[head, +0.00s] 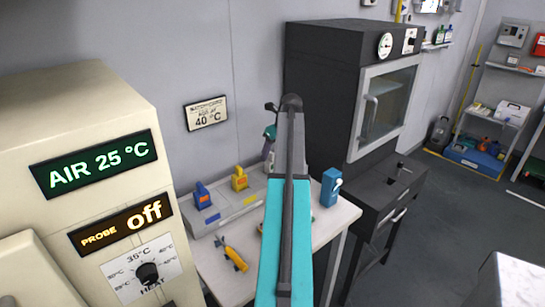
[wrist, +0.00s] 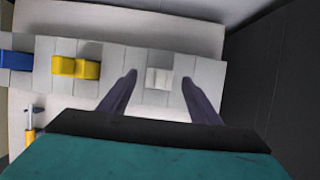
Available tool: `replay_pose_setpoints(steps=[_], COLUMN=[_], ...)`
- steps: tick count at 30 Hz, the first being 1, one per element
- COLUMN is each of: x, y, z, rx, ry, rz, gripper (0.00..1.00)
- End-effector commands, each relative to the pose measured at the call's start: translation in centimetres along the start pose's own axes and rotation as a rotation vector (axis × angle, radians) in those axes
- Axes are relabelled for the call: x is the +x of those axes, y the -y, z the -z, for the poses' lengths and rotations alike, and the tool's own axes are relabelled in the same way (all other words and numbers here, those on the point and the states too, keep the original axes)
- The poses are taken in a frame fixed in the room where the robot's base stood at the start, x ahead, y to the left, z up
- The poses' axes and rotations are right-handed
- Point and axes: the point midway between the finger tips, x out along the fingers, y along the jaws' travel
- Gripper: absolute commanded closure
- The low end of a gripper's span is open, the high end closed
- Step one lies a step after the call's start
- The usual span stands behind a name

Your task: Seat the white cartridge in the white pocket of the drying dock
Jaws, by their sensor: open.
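The drying dock (head: 225,217) is a long pale grey block on the bench, and it also shows in the wrist view (wrist: 112,62). A small white block (wrist: 160,78), which looks like the white cartridge, is at the dock between my fingertips. I cannot tell how deep it sits in the white pocket. My gripper (wrist: 159,78) is open, with one finger on each side of the block and a visible gap on both sides. In the head view my arm hides this part of the dock.
A yellow cartridge (head: 240,179) and a blue cartridge (head: 202,196) stand in the dock to the left. A yellow-handled tool (head: 236,259) lies on the bench in front. A blue device (head: 330,187) stands at the bench's right end. A dark oven (head: 322,95) stands beyond.

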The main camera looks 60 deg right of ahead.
Motion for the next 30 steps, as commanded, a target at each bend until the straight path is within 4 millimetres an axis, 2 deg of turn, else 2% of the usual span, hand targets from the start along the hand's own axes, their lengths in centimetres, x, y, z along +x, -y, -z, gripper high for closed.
replay_pose_setpoints(steps=[12,18,24,30], x=[-5.8,-8.0,-9.1,-9.2], y=[0.1,0.1,0.0,0.0], z=[0.0,0.0,0.0,0.0], rx=[0.001,0.0,0.0,0.0], ry=[0.002,0.001,0.0,0.0], rz=[0.002,0.001,0.0,0.0], gripper=[0.43,0.43,0.43,0.43])
